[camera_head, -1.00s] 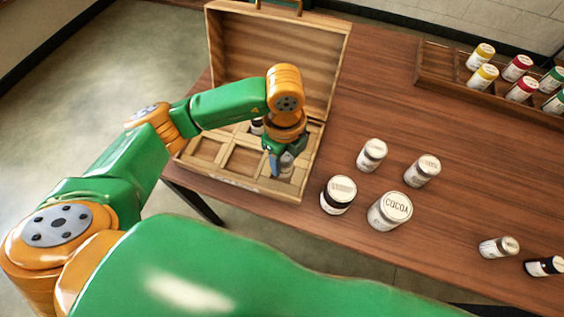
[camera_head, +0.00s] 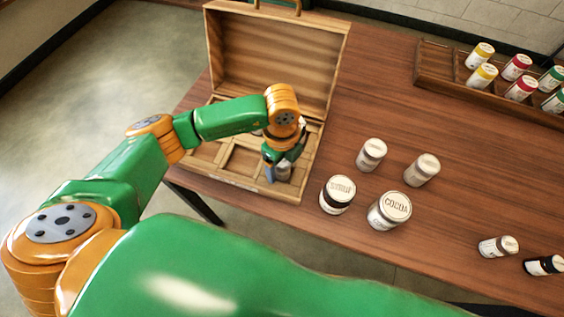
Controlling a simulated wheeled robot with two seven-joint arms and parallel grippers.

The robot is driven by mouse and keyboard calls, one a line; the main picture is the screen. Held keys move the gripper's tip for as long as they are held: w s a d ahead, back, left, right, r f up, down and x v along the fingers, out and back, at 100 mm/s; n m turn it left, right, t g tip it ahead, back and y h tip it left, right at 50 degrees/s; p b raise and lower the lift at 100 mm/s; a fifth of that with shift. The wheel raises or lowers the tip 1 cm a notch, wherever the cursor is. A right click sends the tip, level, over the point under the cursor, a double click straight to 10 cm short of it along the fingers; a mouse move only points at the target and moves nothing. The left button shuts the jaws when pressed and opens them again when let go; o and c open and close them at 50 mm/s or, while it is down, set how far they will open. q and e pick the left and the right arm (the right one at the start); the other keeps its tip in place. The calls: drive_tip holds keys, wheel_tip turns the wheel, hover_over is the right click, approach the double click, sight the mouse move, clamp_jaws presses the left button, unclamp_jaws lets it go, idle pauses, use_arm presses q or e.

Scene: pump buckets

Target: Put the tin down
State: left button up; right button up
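My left gripper (camera_head: 278,172) points down into the front right compartment of the open wooden case (camera_head: 235,181). A small grey tin (camera_head: 284,173) sits between its fingers, low in that compartment. The fingers appear shut on the tin. The wrist hides most of the tin's top, and whether its base touches the compartment floor cannot be seen. My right gripper is out of view.
The case lid stands open at the back. Right of the case stand several jars, including a cocoa jar (camera_head: 389,210) and a syrup jar (camera_head: 337,194). Two small bottles lie at right (camera_head: 498,246). A wooden rack (camera_head: 437,72) holds colored jars.

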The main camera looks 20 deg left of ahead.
use_arm(q)
drive_tip(key=shift+r, duration=0.15)
wheel_tip(320, 180, up, 12)
idle(0.5)
